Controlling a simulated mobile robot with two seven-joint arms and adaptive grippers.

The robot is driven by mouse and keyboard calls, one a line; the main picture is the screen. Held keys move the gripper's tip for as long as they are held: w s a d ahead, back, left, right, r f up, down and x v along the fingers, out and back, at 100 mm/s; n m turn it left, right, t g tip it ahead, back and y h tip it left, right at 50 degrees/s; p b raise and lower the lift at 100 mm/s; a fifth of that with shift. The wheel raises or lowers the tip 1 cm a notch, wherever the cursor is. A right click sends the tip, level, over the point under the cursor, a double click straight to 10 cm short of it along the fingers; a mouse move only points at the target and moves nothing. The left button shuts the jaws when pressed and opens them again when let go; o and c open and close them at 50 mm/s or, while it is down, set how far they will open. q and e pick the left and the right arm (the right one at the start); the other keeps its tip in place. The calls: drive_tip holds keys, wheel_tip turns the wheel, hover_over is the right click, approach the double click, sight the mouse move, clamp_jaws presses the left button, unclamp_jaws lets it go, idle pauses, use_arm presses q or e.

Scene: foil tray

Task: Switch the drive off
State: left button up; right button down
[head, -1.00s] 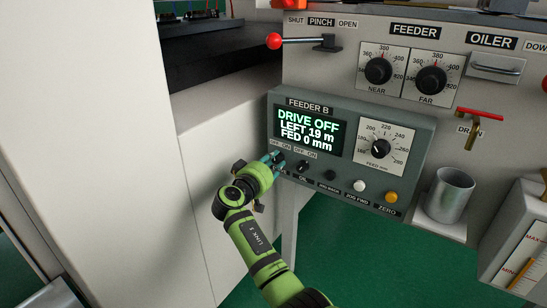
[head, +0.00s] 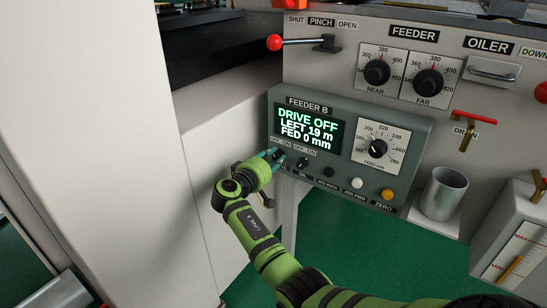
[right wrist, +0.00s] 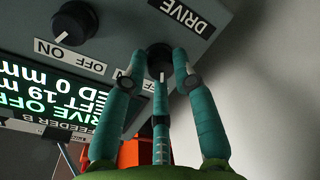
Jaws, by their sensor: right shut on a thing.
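The grey feeder B panel (head: 425,130) has a lit display (head: 308,128) reading "DRIVE OFF, LEFT 19 m, FED 0 mm". My right gripper (head: 276,156) is at the panel's lower left, below the display. In the right wrist view, its teal fingers (right wrist: 162,75) are closed around the black drive knob (right wrist: 160,56), beside the "DRIVE" label (right wrist: 185,14). The fingers partly cover the knob and its scale, so its pointer is hard to read. My left gripper is out of view.
The oil knob (head: 302,163) is just right of my gripper; it also shows in the wrist view (right wrist: 74,22). Further right are black, white (head: 357,183) and orange (head: 387,194) buttons, then a metal cup (head: 443,195). The pinch lever (head: 300,42) is above.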

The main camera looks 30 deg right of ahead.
drive_tip(key=shift+r, duration=0.25)
drive_tip(key=c, duration=1)
unclamp_jaws()
drive_tip(key=shift+f, duration=0.15)
drive_tip(key=shift+s+a, duration=0.15)
drive_tip(key=shift+a, duration=0.35)
drive_tip(key=v, duration=1.1)
drive_tip(key=shift+s, duration=0.1)
